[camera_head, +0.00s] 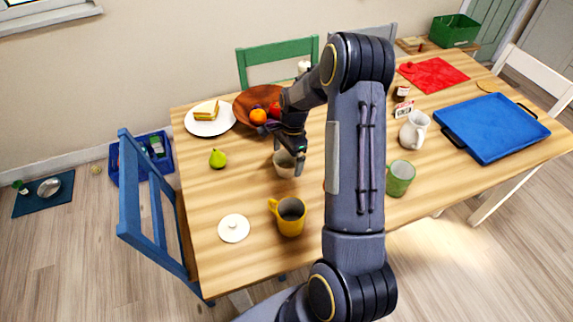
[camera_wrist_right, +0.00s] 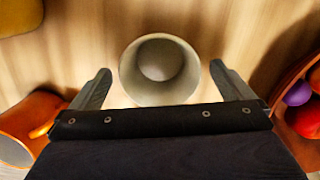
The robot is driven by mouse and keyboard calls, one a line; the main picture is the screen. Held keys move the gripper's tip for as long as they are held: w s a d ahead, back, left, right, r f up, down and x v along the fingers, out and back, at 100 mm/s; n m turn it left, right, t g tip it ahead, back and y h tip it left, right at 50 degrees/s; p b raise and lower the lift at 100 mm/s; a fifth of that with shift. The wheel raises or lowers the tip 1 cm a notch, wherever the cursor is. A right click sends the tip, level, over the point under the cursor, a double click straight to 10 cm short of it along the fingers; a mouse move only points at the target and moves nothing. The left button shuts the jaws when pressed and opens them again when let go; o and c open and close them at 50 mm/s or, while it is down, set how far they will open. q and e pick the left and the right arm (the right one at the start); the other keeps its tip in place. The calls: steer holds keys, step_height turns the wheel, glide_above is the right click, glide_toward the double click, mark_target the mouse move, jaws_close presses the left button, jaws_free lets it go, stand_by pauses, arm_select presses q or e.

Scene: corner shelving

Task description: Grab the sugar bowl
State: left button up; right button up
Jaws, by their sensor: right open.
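The sugar bowl seems to be the pale, open, round pot (camera_head: 284,165) standing upright on the wooden table; no lid is on it. It shows in the right wrist view as a grey-white round vessel (camera_wrist_right: 160,62) with an open top. My right gripper (camera_head: 289,150) is just above and over it in the head view. In the wrist view my right gripper (camera_wrist_right: 160,70) is open, one finger on each side of the pot with gaps between. A white lid with a knob (camera_head: 233,229) lies on the table near the front. My left gripper is not in view.
A yellow mug (camera_head: 291,216) stands in front of the pot, and a green mug (camera_head: 400,178) right of my arm. An orange mug (camera_wrist_right: 25,125) is near the gripper. A pear (camera_head: 218,159) and a brown fruit bowl (camera_head: 243,107) lie left and behind. A chair (camera_head: 147,210) edges the left.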

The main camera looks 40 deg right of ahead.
mark_target(286, 163)
steer(key=shift+a+f, duration=0.15)
steer(key=shift+f, duration=0.6)
steer(key=shift+a+f, duration=0.1)
steer(key=shift+f, duration=0.65)
steer(key=shift+c, duration=0.4)
steer(key=c, duration=1.1)
steer(key=shift+r, duration=0.1)
